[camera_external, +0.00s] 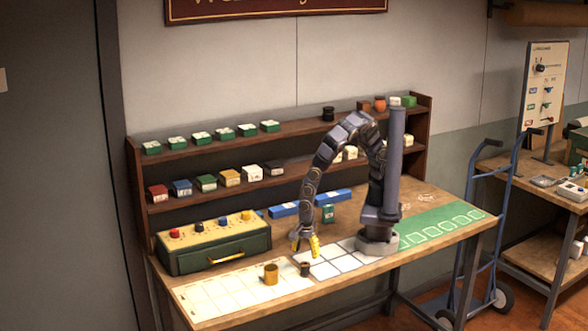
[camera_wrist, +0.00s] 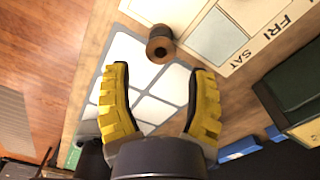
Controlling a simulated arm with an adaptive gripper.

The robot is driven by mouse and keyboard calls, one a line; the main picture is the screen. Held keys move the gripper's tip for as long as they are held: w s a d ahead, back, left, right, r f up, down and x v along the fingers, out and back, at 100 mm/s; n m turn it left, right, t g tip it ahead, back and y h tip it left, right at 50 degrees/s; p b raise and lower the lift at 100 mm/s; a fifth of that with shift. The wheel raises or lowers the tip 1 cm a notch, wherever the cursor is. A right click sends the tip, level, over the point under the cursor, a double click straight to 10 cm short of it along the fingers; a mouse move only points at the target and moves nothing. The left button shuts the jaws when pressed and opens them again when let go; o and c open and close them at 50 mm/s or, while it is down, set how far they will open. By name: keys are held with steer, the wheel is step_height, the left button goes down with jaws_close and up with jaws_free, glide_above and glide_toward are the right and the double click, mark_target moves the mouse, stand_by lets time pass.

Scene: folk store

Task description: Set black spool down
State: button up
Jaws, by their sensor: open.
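My gripper (camera_external: 305,246) has yellow fingers, spread open and empty, low over the white-tiled mat (camera_external: 345,261). In the wrist view my gripper (camera_wrist: 157,74) has the mat (camera_wrist: 126,47) below it. A small dark brown spool-like piece (camera_external: 305,269) stands upright just in front of the fingers. In the wrist view this piece (camera_wrist: 160,44) shows a dark hole and lies just beyond the fingertips, apart from them. A black spool-like piece (camera_external: 199,227) sits on the green drawer box (camera_external: 215,250), between red and yellow ones. Which piece is the task's black spool is unclear.
A gold cup (camera_external: 271,274) stands left of the brown piece on the calendar sheet (camera_external: 217,296). Blue boxes (camera_external: 284,209) and a green box (camera_external: 328,214) stand behind my gripper. Shelves (camera_external: 228,180) with small boxes line the back. A green mat (camera_external: 440,226) lies at right.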

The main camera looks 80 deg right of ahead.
steer(key=shift+r, duration=0.35)
steer(key=s+d+r+n, duration=0.1)
steer(key=d+r+n, duration=0.6)
steer(key=d+r, duration=0.2)
steer(key=s+d+r+n+g+y, duration=0.1)
steer(key=s+d+r+n, duration=0.1)
steer(key=d+r+n, duration=0.6)
steer(key=shift+s+d+r+g, duration=0.3)
steer(key=shift+d+r, duration=0.2)
steer(key=shift+r, duration=0.35)
steer(key=shift+o, duration=0.7)
steer(key=s+d+r+n+h, duration=0.1)
steer(key=s+d+r+n, duration=0.2)
steer(key=s+d+n, duration=0.3)
steer(key=shift+d+r+n, duration=0.3)
steer(key=shift+d, duration=0.4)
steer(key=shift+s, duration=0.1)
steer(key=shift+a+f, duration=0.1)
steer(key=shift+a, duration=0.05)
